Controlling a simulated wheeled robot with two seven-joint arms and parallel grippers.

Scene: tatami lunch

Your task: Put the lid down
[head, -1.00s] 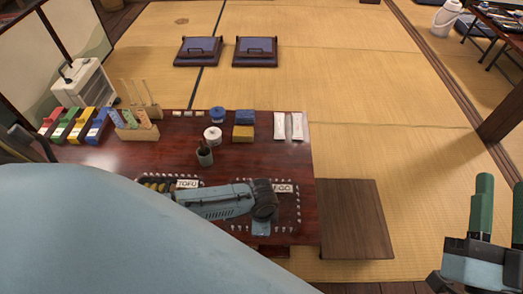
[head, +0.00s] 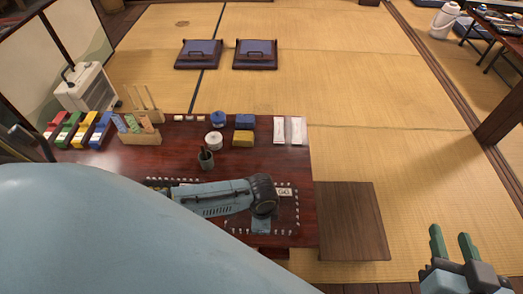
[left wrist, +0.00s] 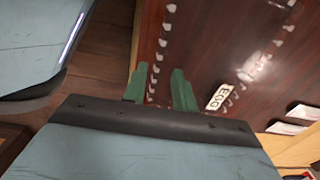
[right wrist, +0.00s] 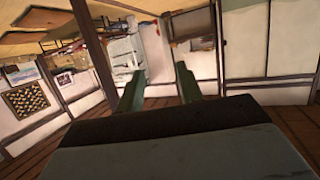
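I cannot make out a separate lid in any view. My left arm reaches over the dark red table (head: 180,160), and its gripper's fingers are hidden in the head view. In the left wrist view my left gripper (left wrist: 160,88) is open above the table, with nothing visible between its green fingers. The EGG label (left wrist: 219,96) lies just right of the fingers; it also shows in the head view (head: 284,192). My right gripper (head: 452,243) is open and empty at the lower right, away from the table. The right wrist view shows its fingers (right wrist: 159,85) apart, facing the room.
Small white pieces (head: 297,215) outline an area around the label. A dark cup (head: 206,160), a white round container (head: 214,141), a blue round container (head: 218,119), a yellow block (head: 243,139) and white packets (head: 290,131) stand farther back. A brown side board (head: 350,220) is bare.

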